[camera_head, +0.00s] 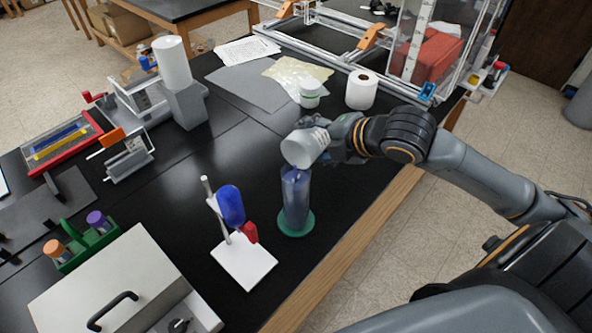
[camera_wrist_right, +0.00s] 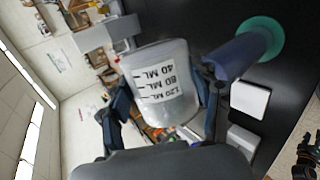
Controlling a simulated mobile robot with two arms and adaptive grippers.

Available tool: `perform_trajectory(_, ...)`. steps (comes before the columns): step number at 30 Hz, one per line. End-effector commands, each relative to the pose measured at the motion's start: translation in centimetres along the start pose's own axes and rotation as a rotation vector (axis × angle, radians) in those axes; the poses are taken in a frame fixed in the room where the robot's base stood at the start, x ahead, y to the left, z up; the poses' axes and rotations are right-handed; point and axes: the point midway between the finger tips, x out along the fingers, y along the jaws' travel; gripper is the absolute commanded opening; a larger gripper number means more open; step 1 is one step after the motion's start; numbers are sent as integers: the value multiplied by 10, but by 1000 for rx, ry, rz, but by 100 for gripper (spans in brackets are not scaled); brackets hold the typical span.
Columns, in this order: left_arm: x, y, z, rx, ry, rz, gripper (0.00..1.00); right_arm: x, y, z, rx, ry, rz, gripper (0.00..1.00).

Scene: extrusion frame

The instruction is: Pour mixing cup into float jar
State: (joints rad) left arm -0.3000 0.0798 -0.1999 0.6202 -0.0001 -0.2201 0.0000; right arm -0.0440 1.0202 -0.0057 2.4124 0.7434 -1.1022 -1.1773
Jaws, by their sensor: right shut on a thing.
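The mixing cup (camera_head: 304,148) is a whitish translucent cup, held tilted toward the left with its mouth over the top of the float jar. My right gripper (camera_head: 338,143) is shut on it from the right. In the right wrist view the mixing cup (camera_wrist_right: 165,85) shows black ML markings between the two fingers (camera_wrist_right: 166,112). The float jar (camera_head: 295,200) is a tall, see-through bluish cylinder standing upright on a round green base. It also shows in the right wrist view (camera_wrist_right: 238,52). I cannot tell whether liquid is flowing.
A white stand with a blue bulb (camera_head: 231,205) is just left of the jar. A white lidded jar (camera_head: 310,94) and a paper roll (camera_head: 361,90) stand behind. A light box with a black handle (camera_head: 110,285) is at front left. The table's wooden edge (camera_head: 345,250) is close on the right.

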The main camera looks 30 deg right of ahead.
Motion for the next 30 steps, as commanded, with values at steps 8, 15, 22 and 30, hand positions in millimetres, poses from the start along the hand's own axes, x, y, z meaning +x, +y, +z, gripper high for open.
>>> perform_trajectory(8, -1, 0, 0, 0, 0, 0, 40, -1, 1, -2, -27, -20, 4, 38)
perform_trajectory(15, 2, 0, 0, 0, 0, 0, 40, 2, -2, 2, 10, 1, -2, 38)
perform_trajectory(22, -2, 0, 0, 0, -1, 0, 40, 2, -1, 9, 209, 159, -29, 38)
perform_trajectory(30, -5, 0, 0, 0, 0, 0, 40, 2, -2, 10, 255, 196, -40, 38)
